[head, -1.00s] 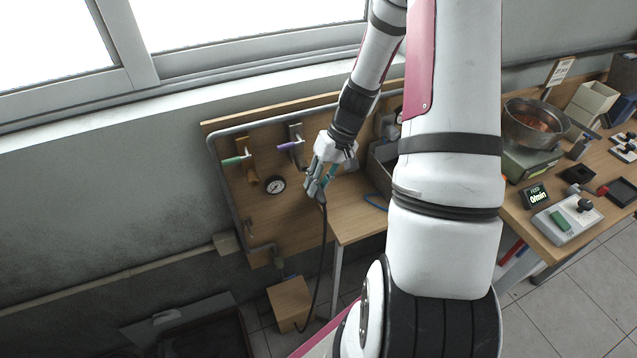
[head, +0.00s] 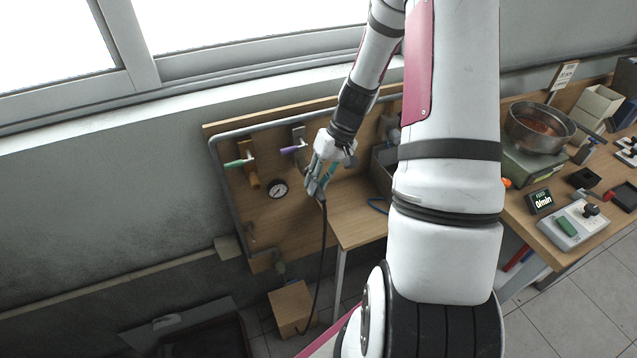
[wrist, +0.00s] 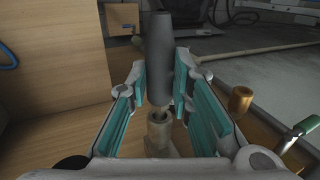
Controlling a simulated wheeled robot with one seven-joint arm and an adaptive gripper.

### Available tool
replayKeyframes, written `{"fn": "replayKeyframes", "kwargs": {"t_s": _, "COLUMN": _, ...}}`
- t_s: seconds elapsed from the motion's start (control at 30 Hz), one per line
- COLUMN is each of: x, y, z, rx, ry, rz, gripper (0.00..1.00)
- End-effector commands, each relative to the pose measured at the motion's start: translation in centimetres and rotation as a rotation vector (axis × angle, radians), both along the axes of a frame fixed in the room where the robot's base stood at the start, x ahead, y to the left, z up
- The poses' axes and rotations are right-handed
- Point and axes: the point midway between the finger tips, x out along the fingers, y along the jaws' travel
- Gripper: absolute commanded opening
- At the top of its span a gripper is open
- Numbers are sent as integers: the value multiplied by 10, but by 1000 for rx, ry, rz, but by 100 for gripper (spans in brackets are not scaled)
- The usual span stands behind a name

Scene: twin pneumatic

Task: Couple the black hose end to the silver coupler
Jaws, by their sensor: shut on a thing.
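My gripper (head: 314,188) is in front of the wooden board. Its teal-padded fingers (wrist: 160,88) are shut on the black hose end (wrist: 158,58), a dark grey cylinder standing between them in the wrist view. The black hose (head: 324,240) hangs from my gripper toward the floor in the head view. The silver coupler (wrist: 158,136), a pale metal fitting with a round open mouth, is just below the hose end's narrow tip in the wrist view. The tip overlaps the mouth in the picture; I cannot tell whether they touch.
The board (head: 235,210) carries a gauge (head: 278,189), a green handle (head: 236,163) and a purple handle (head: 292,150). A brass fitting (wrist: 240,99) is right of my fingers in the wrist view. A wooden box (head: 292,306) stands below. A bench with instruments is at right.

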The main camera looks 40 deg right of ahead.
Motion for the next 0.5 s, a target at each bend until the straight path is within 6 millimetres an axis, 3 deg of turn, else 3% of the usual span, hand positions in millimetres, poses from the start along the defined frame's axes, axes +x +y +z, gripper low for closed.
{"fn": "replayKeyframes", "kwargs": {"t_s": 0.5, "x": 12, "y": -3, "z": 0, "rx": 0, "ry": -1, "rz": 0, "gripper": 0}}
